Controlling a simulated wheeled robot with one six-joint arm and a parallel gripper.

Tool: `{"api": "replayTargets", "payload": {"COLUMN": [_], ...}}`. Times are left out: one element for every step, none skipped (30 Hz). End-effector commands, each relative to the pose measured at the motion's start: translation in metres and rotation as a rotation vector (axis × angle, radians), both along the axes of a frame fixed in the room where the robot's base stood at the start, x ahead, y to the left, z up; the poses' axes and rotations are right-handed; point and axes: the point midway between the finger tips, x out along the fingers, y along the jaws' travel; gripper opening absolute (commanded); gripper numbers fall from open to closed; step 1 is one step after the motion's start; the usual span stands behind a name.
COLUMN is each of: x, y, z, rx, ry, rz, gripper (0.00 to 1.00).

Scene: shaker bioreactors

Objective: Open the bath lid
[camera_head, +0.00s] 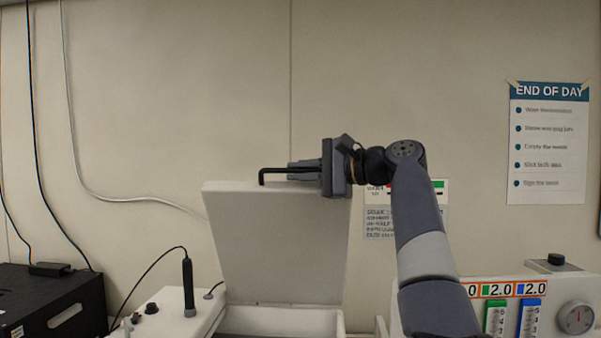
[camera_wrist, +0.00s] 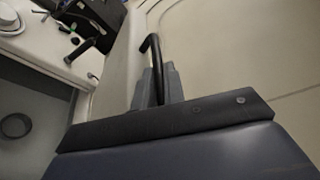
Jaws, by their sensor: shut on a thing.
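The white bath lid (camera_head: 280,245) stands raised, close to upright and leaning back a little, above the white bath (camera_head: 280,321). A black bar handle (camera_head: 272,171) runs along the lid's top edge. My gripper (camera_head: 305,170) is at the right part of that handle and is shut on it. In the wrist view the gripper fingers (camera_wrist: 158,86) close around the black handle (camera_wrist: 150,50), beside the pale lid (camera_wrist: 120,65). The bath's inside shows in the wrist view as a grey basin (camera_wrist: 35,115) with a dark ring in it.
A black probe (camera_head: 188,285) stands on the white unit left of the bath. A black box (camera_head: 50,300) is at far left. A panel with a dial (camera_head: 575,317) and coloured gauges is at right. The wall is close behind the lid.

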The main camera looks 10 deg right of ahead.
Motion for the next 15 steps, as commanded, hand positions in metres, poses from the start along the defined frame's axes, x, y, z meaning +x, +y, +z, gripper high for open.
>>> {"api": "replayTargets", "payload": {"x": [0.0000, 0.0000, 0.0000, 0.0000, 0.0000, 0.0001, 0.0001, 0.0001, 0.0001, 0.0001, 0.0001, 0.0001, 0.0001, -0.0001, -0.0006], "y": [0.0000, 0.0000, 0.0000, 0.0000, 0.0000, 0.0000, 0.0000, 0.0000, 0.0000, 0.0000, 0.0000, 0.0000, -0.0001, -0.0002, -0.0011], "z": [-0.0007, -0.0007, -0.0007, -0.0007, -0.0007, -0.0006, -0.0006, -0.0006, -0.0005, -0.0005, -0.0005, -0.0004, -0.0004, -0.0004, -0.0004], "rx": [-0.001, -0.001, -0.001, -0.001, -0.001, -0.001, -0.001, -0.001, -0.001, -0.001, -0.001, -0.001, -0.001, -0.001, -0.001], "ry": [0.001, 0.001, 0.001, 0.001, 0.001, 0.001, 0.001, 0.001, 0.001, 0.001, 0.001, 0.001, 0.001, 0.001, 0.001], "rz": [0.001, 0.001, 0.001, 0.001, 0.001, 0.001, 0.001, 0.000, 0.000, 0.000, 0.000, 0.000, 0.000, 0.000, 0.000], "gripper": [0.00, 0.00, 0.00, 0.00, 0.12, 0.16, 0.18, 0.20, 0.20, 0.20, 0.20, 0.20, 0.20, 0.20, 0.20]}}
